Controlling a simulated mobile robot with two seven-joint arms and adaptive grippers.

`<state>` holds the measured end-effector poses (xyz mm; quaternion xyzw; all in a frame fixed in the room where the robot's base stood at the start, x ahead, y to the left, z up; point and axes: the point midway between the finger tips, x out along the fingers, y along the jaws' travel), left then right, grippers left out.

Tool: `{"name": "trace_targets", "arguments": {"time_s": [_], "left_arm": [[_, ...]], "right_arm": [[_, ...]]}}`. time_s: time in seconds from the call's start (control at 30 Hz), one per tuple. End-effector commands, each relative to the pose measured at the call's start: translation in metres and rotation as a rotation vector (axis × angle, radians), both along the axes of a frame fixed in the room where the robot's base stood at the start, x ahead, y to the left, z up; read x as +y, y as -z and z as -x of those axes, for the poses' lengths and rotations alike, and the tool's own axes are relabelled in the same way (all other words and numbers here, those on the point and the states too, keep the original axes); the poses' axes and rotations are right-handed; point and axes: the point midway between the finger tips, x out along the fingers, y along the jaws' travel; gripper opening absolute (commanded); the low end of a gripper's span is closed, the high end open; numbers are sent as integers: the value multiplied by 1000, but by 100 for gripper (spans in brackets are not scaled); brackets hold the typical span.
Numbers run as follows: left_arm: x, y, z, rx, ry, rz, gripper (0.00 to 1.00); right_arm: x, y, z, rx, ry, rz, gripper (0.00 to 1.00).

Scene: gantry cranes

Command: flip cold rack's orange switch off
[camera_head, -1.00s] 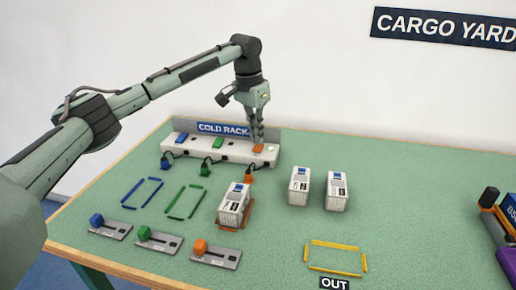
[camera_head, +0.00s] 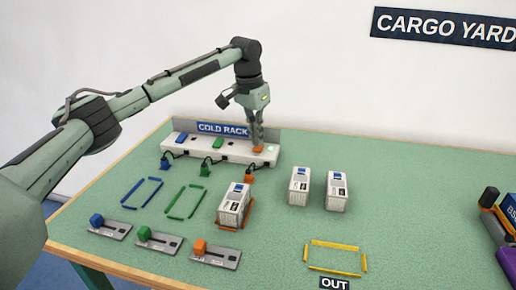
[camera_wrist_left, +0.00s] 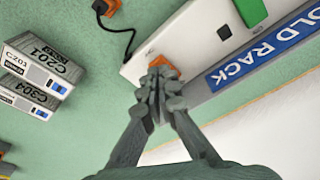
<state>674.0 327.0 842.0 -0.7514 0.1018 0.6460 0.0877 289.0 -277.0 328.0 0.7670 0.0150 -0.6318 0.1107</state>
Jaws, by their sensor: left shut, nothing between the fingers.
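The cold rack (camera_head: 228,155) is a long white strip at the back of the table with blue, green and orange switches on top. My left gripper (camera_head: 257,144) is shut and empty, pointing down at the orange switch (camera_head: 258,149) at the rack's right end. In the left wrist view, the fingertips (camera_wrist_left: 158,75) are right over the orange switch (camera_wrist_left: 163,66) and hide part of it. I cannot tell whether they touch it or which way it is tipped. The green switch (camera_wrist_left: 250,11) is beside it. My right gripper is not in view.
An orange plug (camera_head: 248,176) with a black cord is at the rack's front. A white container (camera_head: 232,208) stands in the orange outline, with two more containers (camera_head: 299,187) to the right. Lever plates (camera_head: 216,254) line the front left. The table right of the rack is clear.

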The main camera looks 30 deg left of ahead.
Motion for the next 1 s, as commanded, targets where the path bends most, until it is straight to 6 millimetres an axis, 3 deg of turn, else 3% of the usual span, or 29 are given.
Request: {"name": "trace_targets", "arguments": {"time_s": [1.0], "left_arm": [[0, 14, 0, 1, 1, 0, 0]], "right_arm": [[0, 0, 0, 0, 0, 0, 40]]}}
